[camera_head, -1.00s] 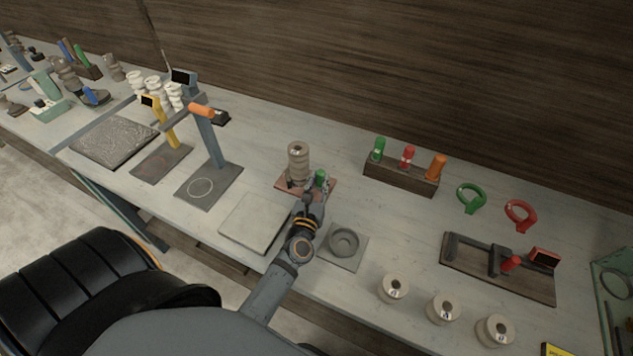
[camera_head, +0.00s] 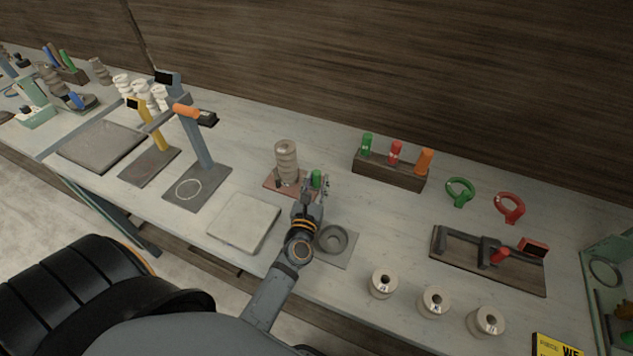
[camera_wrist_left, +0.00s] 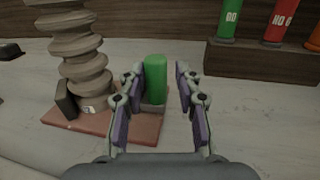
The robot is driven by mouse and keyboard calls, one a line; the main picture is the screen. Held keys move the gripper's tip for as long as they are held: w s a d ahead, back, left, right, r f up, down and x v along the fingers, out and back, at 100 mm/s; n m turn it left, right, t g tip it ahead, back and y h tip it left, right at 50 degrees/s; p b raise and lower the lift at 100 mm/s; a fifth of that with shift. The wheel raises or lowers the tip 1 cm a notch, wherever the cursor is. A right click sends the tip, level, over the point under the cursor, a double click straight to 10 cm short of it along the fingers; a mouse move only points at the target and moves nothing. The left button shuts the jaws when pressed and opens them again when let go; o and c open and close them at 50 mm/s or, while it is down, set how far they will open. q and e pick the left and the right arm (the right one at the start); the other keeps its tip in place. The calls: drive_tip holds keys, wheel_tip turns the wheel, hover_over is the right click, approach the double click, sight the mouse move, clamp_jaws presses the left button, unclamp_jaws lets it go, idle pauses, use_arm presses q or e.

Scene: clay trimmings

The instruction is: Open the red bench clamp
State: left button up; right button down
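A clamp with a flat reddish base plate (camera_head: 275,184) stands on the bench and also shows in the left wrist view (camera_wrist_left: 140,129). A ribbed grey-brown insulator (camera_head: 286,160) stands upright on it, with a dark jaw (camera_wrist_left: 66,99) at its left side. An upright green handle (camera_wrist_left: 156,78) is at the plate's right side. My left gripper (camera_head: 317,188) is open and empty, just in front of the handle. In the left wrist view the handle appears between its fingers (camera_wrist_left: 159,90), nearer the left one; contact cannot be told. My right gripper is out of view.
A dark fixture (camera_head: 452,259) with a red handle (camera_head: 499,254) lies at the right. A grey plate with a ring (camera_head: 332,239) is close beside my left arm. A gauge rack (camera_head: 389,176) stands behind right. Several spools (camera_head: 383,284) stand at the front.

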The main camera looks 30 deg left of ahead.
use_arm(q)
drive_tip(key=shift+r, duration=0.1)
wheel_tip(320, 180, up, 10)
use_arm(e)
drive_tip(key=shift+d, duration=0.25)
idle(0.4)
use_arm(q)
drive_tip(key=shift+f, duration=0.2)
